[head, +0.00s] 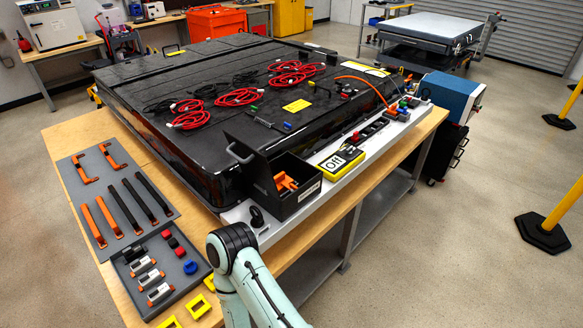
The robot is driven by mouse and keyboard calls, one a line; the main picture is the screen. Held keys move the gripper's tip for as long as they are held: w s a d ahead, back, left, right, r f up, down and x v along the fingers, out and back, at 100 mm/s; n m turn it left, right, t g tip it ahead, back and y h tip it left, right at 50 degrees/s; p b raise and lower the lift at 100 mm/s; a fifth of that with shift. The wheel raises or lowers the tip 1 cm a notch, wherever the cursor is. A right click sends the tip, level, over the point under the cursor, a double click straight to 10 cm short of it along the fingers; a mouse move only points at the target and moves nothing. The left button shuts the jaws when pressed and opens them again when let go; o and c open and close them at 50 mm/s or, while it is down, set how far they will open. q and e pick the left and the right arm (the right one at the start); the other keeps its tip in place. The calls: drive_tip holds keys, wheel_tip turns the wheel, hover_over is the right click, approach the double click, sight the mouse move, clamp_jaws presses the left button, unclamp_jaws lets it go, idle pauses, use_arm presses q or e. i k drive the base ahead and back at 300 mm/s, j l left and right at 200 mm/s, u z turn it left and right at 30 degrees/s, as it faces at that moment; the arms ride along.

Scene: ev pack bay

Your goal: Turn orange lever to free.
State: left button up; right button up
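An orange part (286,182), which looks like the orange lever, sits inside an open black box (298,204) at the front corner of the big black battery pack (200,80). The box's lid (248,160) stands raised on the left side. The lever is small here, and I cannot tell which position it points to. An elbow of one of my arms shows at the bottom middle, in front of the box. Neither of my grippers is in view.
A yellow device (338,162) reading "Off" lies right of the box on a pale strip. A small black ring-like item (256,215) stands left of the box. A tool mat (100,185) and grey tray (180,282) fill the table's left. Coiled red cables (240,97) lie on the pack.

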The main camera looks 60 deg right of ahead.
sight(292, 187)
drive_tip(key=z, duration=1.85)
drive_tip(key=l+u, duration=0.1)
drive_tip(key=u, duration=0.3)
drive_tip(key=i+l+u, duration=0.1)
drive_tip(key=u, duration=0.25)
drive_tip(key=l+u, duration=0.1)
drive_tip(key=u, duration=0.3)
drive_tip(key=l+u, duration=0.1)
drive_tip(key=u, duration=0.25)
drive_tip(key=l+u, duration=0.25)
drive_tip(key=k+l+u, duration=0.2)
drive_tip(key=l, duration=0.2)
drive_tip(key=l+u, duration=0.25)
drive_tip(key=l, duration=0.1)
